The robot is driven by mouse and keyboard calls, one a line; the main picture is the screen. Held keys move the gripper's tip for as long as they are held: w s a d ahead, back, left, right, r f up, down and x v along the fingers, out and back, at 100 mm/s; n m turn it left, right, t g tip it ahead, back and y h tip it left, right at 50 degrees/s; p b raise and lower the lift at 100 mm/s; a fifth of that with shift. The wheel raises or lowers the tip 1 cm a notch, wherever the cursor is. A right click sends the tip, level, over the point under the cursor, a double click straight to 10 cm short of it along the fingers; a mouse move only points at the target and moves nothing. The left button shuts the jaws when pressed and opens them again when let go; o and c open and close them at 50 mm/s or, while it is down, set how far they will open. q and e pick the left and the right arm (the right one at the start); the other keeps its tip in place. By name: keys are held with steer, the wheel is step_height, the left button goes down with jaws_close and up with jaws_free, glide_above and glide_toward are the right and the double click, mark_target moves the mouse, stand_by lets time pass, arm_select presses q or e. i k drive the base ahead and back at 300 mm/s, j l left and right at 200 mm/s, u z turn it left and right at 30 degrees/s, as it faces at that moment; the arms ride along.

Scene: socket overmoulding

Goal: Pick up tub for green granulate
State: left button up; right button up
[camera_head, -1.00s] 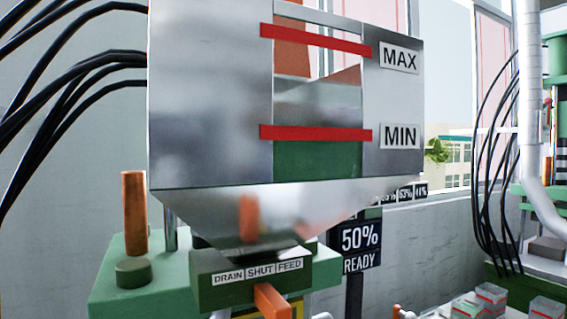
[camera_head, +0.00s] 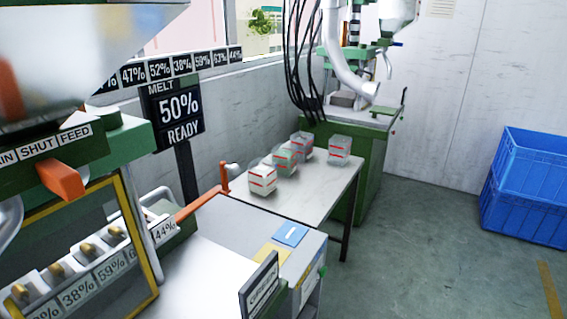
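Several small clear tubs with red bands stand on a light side table (camera_head: 312,192) in the middle of the head view. The nearest tub (camera_head: 262,180) looks filled with something white. The tub just behind it (camera_head: 286,157) has a greenish tint. Another tub (camera_head: 301,144) stands behind that one, and one more (camera_head: 339,151) stands apart to the right. The tubs in the row partly overlap, so their contents are hard to tell. Neither of my grippers is in view.
A hopper (camera_head: 75,50) with an orange feed lever (camera_head: 62,180) stands close at the left, beside a "50% READY" sign (camera_head: 180,118). A grey cabinet (camera_head: 235,225) stands before the table. Blue crates (camera_head: 530,185) stand at the right; the floor (camera_head: 420,250) between is clear.

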mark_target(285, 155)
steer(key=u, duration=0.3)
steer(key=i+l+u, duration=0.2)
steer(key=l+u, duration=0.2)
steer(key=i+l+u, duration=0.1)
steer(key=l+u, duration=0.75)
steer(key=i, duration=0.05)
